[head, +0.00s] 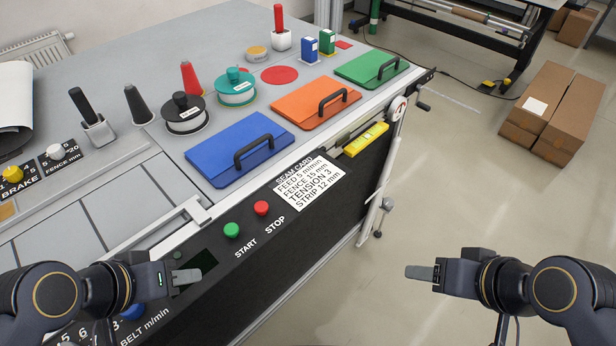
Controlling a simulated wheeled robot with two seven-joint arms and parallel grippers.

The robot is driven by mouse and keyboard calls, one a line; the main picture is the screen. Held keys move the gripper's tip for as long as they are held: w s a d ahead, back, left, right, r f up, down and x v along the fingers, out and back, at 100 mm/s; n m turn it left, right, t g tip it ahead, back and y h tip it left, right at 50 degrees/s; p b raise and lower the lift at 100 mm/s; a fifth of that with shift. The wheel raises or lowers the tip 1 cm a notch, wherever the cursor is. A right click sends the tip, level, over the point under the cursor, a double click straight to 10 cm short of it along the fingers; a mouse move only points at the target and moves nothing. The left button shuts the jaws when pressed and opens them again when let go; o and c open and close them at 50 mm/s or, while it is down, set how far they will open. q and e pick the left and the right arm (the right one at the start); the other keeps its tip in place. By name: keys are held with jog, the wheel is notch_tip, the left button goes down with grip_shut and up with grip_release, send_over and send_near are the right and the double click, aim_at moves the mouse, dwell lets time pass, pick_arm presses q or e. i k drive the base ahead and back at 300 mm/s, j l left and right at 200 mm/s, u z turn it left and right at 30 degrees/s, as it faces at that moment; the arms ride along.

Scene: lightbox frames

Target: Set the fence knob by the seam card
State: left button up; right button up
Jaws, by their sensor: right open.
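The fence knob (56,152) is a pale grey knob on a dark plate marked FENCE mm at the left; its pointer setting is too small to read. The seam card (310,184) is white, on the machine's front edge, and reads FEED 5 m/min, FENCE 15 mm, TENSION 3, STRIP 12 mm. My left gripper (186,276) hovers near the front panel, below and right of the fence knob and well apart from it; its finger gap cannot be made out. My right gripper (421,272) is open and empty over the floor at the right.
A yellow brake knob (12,173) sits beside the fence plate, and a blue belt knob (133,311) is partly hidden by my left arm. Green start (232,230) and red stop (261,208) buttons are on the front. Blue (225,158), orange and green lidded panels line the tabletop.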

aim_at(56, 151)
jog(key=u, duration=1.6)
jog(key=i+j, duration=0.15)
jog(key=j, duration=0.2)
jog(key=i+j, duration=0.1)
jog(key=j, duration=0.2)
jog(key=i+j+z, duration=0.1)
jog(key=j, duration=0.25)
